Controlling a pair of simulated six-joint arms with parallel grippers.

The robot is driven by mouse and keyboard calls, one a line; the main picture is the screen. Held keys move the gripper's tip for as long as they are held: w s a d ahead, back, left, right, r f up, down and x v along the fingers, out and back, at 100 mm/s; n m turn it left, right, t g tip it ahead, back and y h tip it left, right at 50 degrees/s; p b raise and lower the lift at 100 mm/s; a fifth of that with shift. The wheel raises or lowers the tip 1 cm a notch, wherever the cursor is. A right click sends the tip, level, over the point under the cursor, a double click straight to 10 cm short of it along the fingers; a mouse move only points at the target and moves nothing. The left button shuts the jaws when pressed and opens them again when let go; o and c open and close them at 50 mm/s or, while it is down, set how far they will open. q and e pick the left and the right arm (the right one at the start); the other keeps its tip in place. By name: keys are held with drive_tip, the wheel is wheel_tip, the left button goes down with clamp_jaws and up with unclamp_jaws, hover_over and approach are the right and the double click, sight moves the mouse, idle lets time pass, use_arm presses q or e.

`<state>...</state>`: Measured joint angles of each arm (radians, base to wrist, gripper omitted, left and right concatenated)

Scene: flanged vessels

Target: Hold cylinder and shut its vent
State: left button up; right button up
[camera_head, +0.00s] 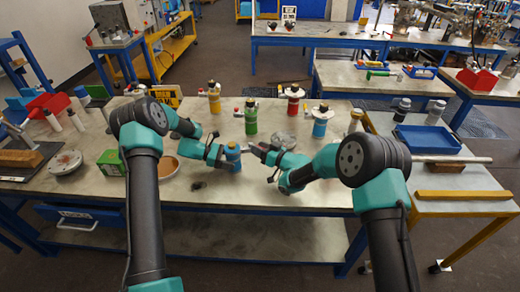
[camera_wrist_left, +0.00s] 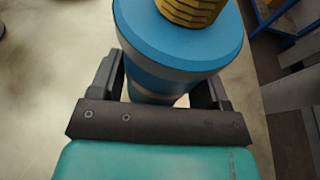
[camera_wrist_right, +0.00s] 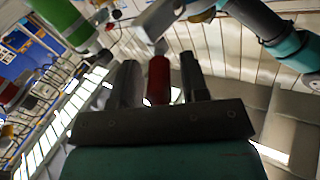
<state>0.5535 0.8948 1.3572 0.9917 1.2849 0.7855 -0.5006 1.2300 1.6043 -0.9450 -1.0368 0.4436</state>
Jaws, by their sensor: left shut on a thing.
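A blue cylinder (camera_head: 232,153) is in my left gripper (camera_head: 226,160), lifted over the bench and roughly upright. In the left wrist view, the cylinder (camera_wrist_left: 185,50) has a pale band and a ribbed brass-coloured cap (camera_wrist_left: 190,8), with my left fingers (camera_wrist_left: 165,90) on either side. My right gripper (camera_head: 262,151) is just right of the cylinder, pointing at it. In the right wrist view, a red part (camera_wrist_right: 158,80) on a pale grey piece (camera_wrist_right: 158,22) lies between my right fingers (camera_wrist_right: 158,75); I cannot tell whether they touch it. The vent cannot be made out.
Behind the grippers stand a yellow (camera_head: 214,98), a green (camera_head: 251,117), a red (camera_head: 293,102) and a blue-and-white vessel (camera_head: 321,121). A brown bowl (camera_head: 164,168) and a green box (camera_head: 112,161) are at left. A blue tray (camera_head: 428,139) is at right.

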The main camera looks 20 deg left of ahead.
drive_tip(key=shift+o, duration=0.4)
wheel_tip(320, 180, up, 10)
idle(0.5)
